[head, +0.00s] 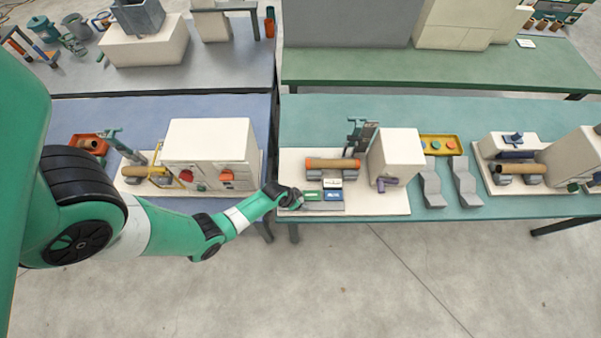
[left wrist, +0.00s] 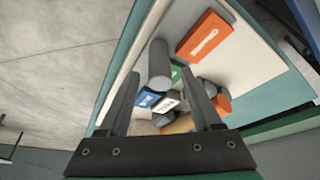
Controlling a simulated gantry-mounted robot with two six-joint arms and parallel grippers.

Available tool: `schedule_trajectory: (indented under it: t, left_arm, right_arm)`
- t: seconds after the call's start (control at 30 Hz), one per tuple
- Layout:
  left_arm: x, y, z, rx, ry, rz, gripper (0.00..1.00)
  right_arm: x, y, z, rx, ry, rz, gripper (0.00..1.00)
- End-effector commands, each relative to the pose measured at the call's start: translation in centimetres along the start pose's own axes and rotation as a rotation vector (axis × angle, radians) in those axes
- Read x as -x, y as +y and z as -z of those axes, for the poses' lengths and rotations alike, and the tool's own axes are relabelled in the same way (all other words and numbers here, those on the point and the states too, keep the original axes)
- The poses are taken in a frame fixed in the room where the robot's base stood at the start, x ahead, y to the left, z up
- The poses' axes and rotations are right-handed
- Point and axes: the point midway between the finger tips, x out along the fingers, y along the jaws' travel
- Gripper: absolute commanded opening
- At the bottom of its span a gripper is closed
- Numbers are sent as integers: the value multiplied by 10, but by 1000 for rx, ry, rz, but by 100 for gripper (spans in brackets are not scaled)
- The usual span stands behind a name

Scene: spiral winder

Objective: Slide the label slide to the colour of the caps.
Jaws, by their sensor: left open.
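A brown tube (head: 333,164) with orange caps (head: 311,164) lies at the teal table's middle station. In front of it is the grey label slide unit (head: 322,206), with a green label (head: 312,194), a blue label (head: 333,195) and a white label (head: 335,183). My left gripper (head: 290,198) is open at the unit's left end. In the left wrist view a grey cylinder (left wrist: 160,65), the blue label (left wrist: 147,99), the white label (left wrist: 167,103) and the green label (left wrist: 177,73) appear between or beyond its fingers (left wrist: 160,82). I cannot tell whether they touch anything.
A cream box (head: 394,155) stands right of the tube. An orange block (left wrist: 205,36) shows in the left wrist view. A yellow tray (head: 440,146) and grey curved stands (head: 432,186) are farther right. A blue table (head: 120,108) with another machine is at left. Open floor lies in front.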

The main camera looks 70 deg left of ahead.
Motion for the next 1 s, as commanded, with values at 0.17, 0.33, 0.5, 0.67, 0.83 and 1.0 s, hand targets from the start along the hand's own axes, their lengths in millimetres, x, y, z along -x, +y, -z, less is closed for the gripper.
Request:
schedule_trajectory:
  t: [0.17, 0.33, 0.5, 0.67, 0.83, 1.0]
  left_arm:
    - [-18, 0, 0, 0, 2, 0, 66]
    - [-18, 0, 1, 0, 2, 0, 66]
    - [-18, 0, 1, 0, 1, 0, 51]
    - [-18, 0, 0, 0, 1, 0, 23]
    - [-18, 0, 0, 0, 1, 0, 0]
    - [-18, 0, 0, 0, 1, 0, 0]
  right_arm:
    - [8, 0, -7, 0, 0, 0, 50]
    - [7, 0, -6, 0, 1, 0, 50]
    - [7, 0, -6, 0, 1, 0, 50]
    - [7, 0, -6, 0, 1, 0, 50]
    - [7, 0, -6, 0, 0, 0, 50]
    - [7, 0, -6, 0, 0, 0, 50]
